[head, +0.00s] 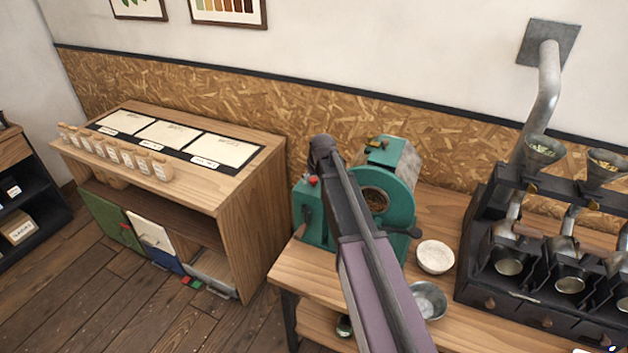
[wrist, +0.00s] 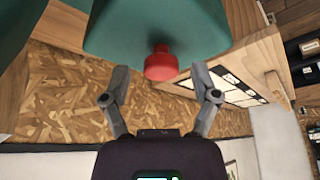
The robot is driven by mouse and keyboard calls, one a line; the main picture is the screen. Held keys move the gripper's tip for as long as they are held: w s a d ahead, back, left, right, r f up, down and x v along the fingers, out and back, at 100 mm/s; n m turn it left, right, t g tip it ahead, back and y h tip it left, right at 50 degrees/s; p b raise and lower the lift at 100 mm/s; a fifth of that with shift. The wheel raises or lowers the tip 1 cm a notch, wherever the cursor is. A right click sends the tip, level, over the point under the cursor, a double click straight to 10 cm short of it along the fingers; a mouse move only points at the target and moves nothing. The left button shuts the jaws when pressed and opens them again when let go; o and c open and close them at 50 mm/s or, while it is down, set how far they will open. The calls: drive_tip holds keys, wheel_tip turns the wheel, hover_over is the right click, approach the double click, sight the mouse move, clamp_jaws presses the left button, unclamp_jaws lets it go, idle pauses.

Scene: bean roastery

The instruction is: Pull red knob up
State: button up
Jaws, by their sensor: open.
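The red knob (head: 313,181) sits on top of the left part of the green roasting machine (head: 397,201) in the head view. In the wrist view the red knob (wrist: 161,64) juts from the green housing (wrist: 158,25), close to my gripper. My gripper (wrist: 161,78) is open, with one finger on either side of the knob's line and the fingertips near the knob's height. A gap shows between the knob and each finger, and the jaws hold nothing. In the head view my arm covers part of the machine.
A white bowl (head: 435,257) and a metal bowl (head: 428,299) stand on the wooden table right of my arm. A dark multi-burner sample roaster (head: 540,270) is further right. A wooden cabinet (head: 245,215) with several jars stands at left. The wall is close behind.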

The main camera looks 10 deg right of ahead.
drive_tip(key=shift+a, duration=0.1)
clamp_jaws()
drive_tip(key=shift+r+p, duration=1.25)
drive_tip(key=shift+r, duration=0.05)
drive_tip(key=shift+w, duration=0.1)
unclamp_jaws()
drive_tip(key=shift+r, duration=0.1)
drive_tip(key=shift+f, duration=0.25)
